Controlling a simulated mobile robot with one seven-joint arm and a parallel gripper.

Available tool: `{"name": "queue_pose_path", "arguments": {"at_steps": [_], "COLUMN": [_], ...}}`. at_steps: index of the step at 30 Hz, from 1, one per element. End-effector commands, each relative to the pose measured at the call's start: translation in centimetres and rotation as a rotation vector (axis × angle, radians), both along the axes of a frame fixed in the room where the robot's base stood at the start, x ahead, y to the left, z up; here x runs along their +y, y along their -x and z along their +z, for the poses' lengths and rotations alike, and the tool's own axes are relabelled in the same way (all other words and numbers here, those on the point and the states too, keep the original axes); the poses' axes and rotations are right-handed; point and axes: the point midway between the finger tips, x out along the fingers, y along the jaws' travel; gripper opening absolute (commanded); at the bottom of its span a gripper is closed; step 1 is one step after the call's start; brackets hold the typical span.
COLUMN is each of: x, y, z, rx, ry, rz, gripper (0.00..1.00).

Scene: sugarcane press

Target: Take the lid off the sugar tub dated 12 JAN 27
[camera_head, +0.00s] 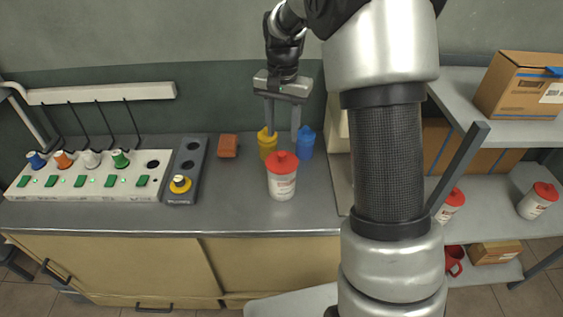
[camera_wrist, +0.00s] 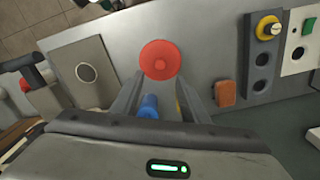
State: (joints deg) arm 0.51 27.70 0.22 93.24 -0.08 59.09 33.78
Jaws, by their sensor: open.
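A white tub (camera_head: 282,186) with a red lid (camera_head: 282,161) and a small label stands upright on the grey counter. Its label is too small to read a date. In the wrist view the round red lid (camera_wrist: 160,59) is just beyond the fingertips, roughly centred between them. My gripper (camera_head: 283,134) is open and empty, fingers pointing down, above the counter near the lid and apart from it. Two more white tubs with red lids stand on the right shelf, one (camera_head: 449,206) partly behind my arm and one (camera_head: 538,201) farther right; their dates are unreadable.
A yellow object (camera_head: 267,146) and a blue object (camera_head: 305,143) stand close behind the tub. A brown-orange block (camera_head: 228,146), a dark panel (camera_head: 187,165) and a white socket strip (camera_head: 90,178) lie to the left. The counter front (camera_head: 245,215) is clear.

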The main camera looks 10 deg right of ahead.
Motion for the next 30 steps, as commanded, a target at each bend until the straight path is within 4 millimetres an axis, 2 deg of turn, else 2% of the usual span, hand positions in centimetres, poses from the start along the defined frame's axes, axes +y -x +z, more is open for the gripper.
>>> {"name": "queue_pose_path", "arguments": {"at_steps": [3, 10, 18, 27, 30], "x": [0.0, 0.1, 0.2, 0.2, 0.2], "y": [0.0, 0.2, 0.5, 0.5, 0.5], "z": [-1.6, -3.2, -6.9, -7.3, -7.3], "rx": [0.001, 0.001, 0.001, -0.001, -0.001], "ry": [0.001, 0.000, 0.000, 0.001, 0.001], "rz": [0.000, 0.001, 0.001, 0.001, 0.001], "gripper": [0.41, 0.41, 0.41, 0.41, 0.24]}}
